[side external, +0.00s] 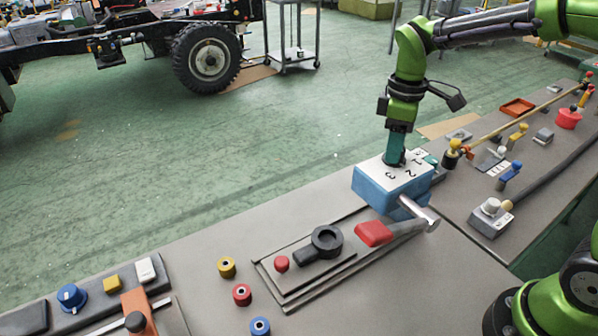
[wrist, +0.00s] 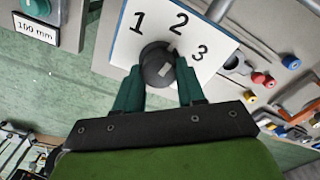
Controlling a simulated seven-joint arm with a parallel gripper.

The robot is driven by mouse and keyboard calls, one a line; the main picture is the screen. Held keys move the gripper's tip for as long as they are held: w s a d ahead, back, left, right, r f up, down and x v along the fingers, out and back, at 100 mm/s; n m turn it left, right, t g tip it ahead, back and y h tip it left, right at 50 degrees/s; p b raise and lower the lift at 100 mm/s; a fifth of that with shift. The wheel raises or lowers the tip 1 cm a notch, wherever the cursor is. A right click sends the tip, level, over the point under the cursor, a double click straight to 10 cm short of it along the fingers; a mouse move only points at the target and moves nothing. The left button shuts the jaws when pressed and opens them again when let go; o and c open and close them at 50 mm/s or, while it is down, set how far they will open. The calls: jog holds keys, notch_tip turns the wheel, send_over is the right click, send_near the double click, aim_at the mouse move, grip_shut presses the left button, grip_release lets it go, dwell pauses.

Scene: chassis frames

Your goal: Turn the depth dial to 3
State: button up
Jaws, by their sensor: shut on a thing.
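The depth dial is a round black knob (wrist: 160,66) on a white plate (wrist: 122,52) marked 1, 2 and 3. In the wrist view the 1 is at upper left, the 2 at top and the 3 at right. The knob has a small pale mark, but I cannot tell which number it points at. The plate tops a blue box (side external: 372,191) in the side view. My gripper (wrist: 159,78) points down over the plate, with its teal fingers shut on the knob's two sides. In the side view my gripper (side external: 396,150) hides most of the knob.
Right of the box are more levers and a red-orange tray (side external: 517,107).

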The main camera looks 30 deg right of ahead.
jog(key=m, duration=0.4)
jog(key=shift+d+r+m, duration=0.1)
jog(key=shift+m, duration=1.4)
jog(key=o, duration=1)
jog(key=shift+o, duration=0.2)
notch_tip(320, 180, up, 17)
jog(key=shift+w+m, duration=0.1)
jog(key=shift+m, duration=0.2)
